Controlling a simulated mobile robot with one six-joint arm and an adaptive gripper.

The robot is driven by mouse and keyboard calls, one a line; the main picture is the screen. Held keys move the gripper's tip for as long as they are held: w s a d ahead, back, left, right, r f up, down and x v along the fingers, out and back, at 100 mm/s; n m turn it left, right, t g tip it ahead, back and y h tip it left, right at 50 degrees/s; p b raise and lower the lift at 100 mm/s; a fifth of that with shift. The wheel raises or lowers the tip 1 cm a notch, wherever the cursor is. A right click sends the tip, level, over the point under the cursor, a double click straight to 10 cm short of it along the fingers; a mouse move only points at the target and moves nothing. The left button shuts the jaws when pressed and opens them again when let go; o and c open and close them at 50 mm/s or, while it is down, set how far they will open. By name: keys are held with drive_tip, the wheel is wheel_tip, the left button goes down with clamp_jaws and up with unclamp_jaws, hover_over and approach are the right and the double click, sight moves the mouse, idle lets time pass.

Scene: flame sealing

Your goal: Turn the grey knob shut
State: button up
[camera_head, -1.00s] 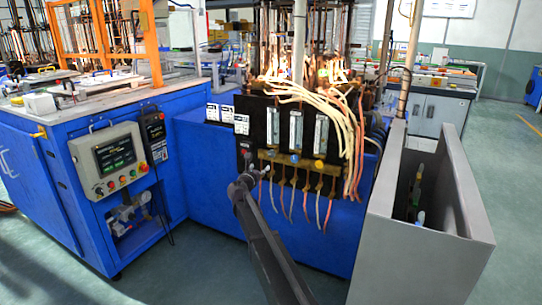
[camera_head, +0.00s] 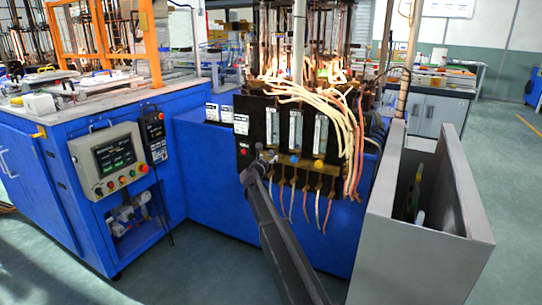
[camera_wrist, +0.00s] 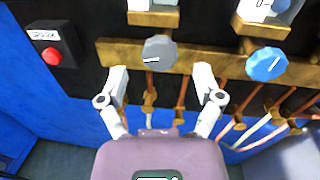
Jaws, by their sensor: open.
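The grey knob (camera_wrist: 159,53) is on the brass bar (camera_wrist: 115,50) in the wrist view, with a white mark running sideways on its lower left. My gripper (camera_wrist: 161,78) is open, its two light grey fingers apart just below the knob, one to each side. I see no contact with the knob. In the head view my arm reaches up to the black flowmeter panel (camera_head: 265,108), and its end hides the grey knob there.
A blue knob (camera_wrist: 266,64) sits to the right on the same bar. A red button box (camera_wrist: 51,48) is at the left. Orange and white hoses (camera_wrist: 262,118) hang below the bar. A grey open-topped bin (camera_head: 415,245) stands to the right.

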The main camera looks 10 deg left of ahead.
sight(271, 155)
drive_tip(key=shift+x, duration=1.95)
drive_tip(key=shift+c, duration=0.2)
drive_tip(key=c, duration=1.1)
